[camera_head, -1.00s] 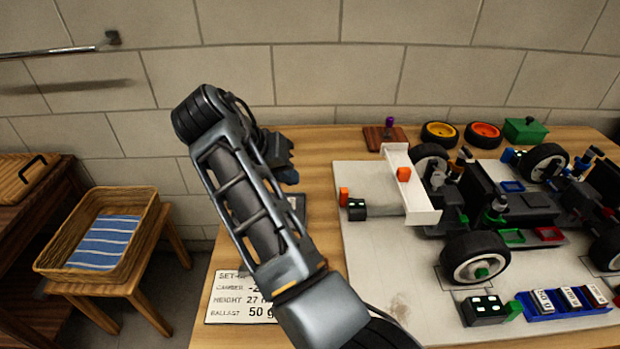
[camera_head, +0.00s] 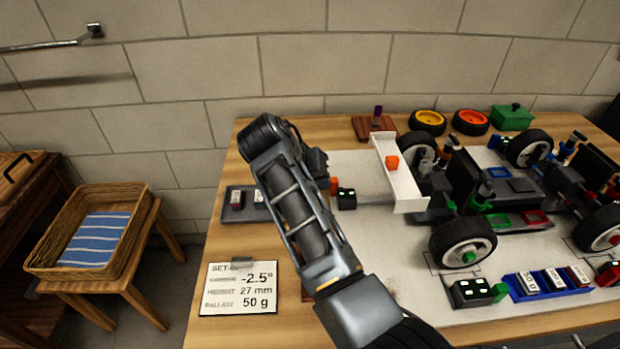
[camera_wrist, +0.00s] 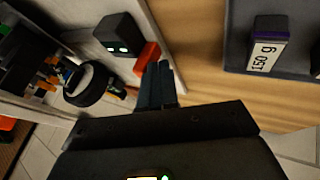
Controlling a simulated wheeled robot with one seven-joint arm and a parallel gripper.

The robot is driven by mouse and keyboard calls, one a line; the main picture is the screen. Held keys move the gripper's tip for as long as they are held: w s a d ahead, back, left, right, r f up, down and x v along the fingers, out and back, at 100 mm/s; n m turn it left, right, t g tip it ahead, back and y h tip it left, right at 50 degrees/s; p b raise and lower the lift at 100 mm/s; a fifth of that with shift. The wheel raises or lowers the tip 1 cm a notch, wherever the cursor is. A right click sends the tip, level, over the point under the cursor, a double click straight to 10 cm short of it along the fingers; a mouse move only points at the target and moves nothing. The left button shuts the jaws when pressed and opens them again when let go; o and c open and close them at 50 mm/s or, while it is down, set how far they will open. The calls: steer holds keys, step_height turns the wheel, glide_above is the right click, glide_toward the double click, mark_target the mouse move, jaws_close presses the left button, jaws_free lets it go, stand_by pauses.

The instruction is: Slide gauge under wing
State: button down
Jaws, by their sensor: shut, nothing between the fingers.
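The white rear wing (camera_head: 399,185) stands at the left end of the race car, with an orange block on top. An orange block (camera_head: 333,186), which looks like the gauge's handle, sits left of the wing; a pale flat strip seems to run from it towards the wing. It also shows in the wrist view (camera_wrist: 147,56). A dark box with two lights (camera_head: 346,199) is beside it, also in the wrist view (camera_wrist: 119,36). My gripper (camera_wrist: 157,66) is shut and empty, its fingertips right beside the orange block; I cannot tell whether they touch.
A grey tray (camera_head: 240,215) with labelled weights lies left of my arm. The set-up card (camera_head: 222,301) is at the table's front left. A blue weight holder (camera_head: 520,291) and another dark box (camera_head: 470,292) lie in front of the car.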

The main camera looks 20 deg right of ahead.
mark_target(337, 182)
steer(key=d+p, duration=0.1)
steer(key=s+d+p, duration=0.1)
steer(key=d, duration=0.1)
steer(key=shift+d+r, duration=0.1)
steer(key=shift+r, duration=0.05)
steer(key=shift+s+d, duration=0.1)
steer(key=shift+d, duration=0.15)
stand_by(0.4)
